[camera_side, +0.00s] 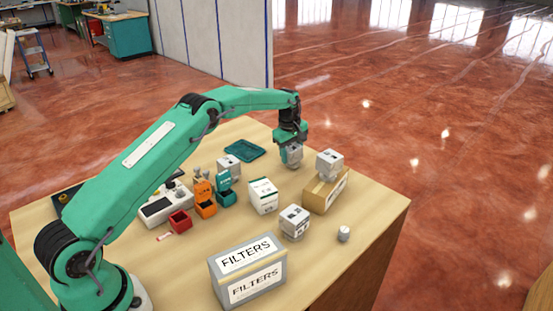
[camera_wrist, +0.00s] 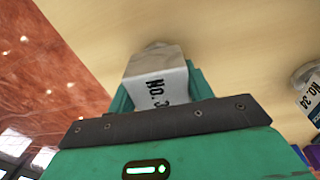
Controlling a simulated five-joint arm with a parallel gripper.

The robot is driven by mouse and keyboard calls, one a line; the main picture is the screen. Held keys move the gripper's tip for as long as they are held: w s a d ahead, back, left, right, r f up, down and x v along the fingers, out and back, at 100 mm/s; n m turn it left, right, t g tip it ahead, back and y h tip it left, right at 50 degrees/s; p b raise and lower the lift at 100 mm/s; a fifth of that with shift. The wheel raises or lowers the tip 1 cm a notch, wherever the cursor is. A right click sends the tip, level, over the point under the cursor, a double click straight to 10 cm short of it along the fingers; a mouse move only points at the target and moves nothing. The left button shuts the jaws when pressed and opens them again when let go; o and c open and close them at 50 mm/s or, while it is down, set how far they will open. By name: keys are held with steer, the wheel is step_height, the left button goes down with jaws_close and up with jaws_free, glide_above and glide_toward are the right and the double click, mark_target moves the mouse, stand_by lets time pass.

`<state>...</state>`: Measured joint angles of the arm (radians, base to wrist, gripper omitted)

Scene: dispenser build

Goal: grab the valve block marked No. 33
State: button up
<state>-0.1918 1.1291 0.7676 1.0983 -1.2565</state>
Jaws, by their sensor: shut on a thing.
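My gripper (camera_side: 290,142) is at the far side of the table, shut on a grey-white valve block (camera_side: 292,156). In the wrist view the held block (camera_wrist: 157,80) sits between the green fingers, with "No. 3" readable; the gripper's dark edge hides the rest of the number. I cannot tell whether it touches the table. Another valve block (camera_wrist: 311,90) at the right of the wrist view reads "No. 34". In the side view, similar blocks stand left of my gripper (camera_side: 229,165), on a cardboard box (camera_side: 330,162), and nearer the front (camera_side: 295,222).
A "FILTERS" box (camera_side: 248,272), a white carton (camera_side: 263,196), orange (camera_side: 205,200) and teal (camera_side: 224,188) bins, a red bin (camera_side: 180,222) and a small white cylinder (camera_side: 344,234) stand on the table. A teal tray (camera_side: 244,149) lies behind.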

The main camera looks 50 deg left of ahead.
mark_target(292, 146)
steer(key=shift+r, duration=5.05)
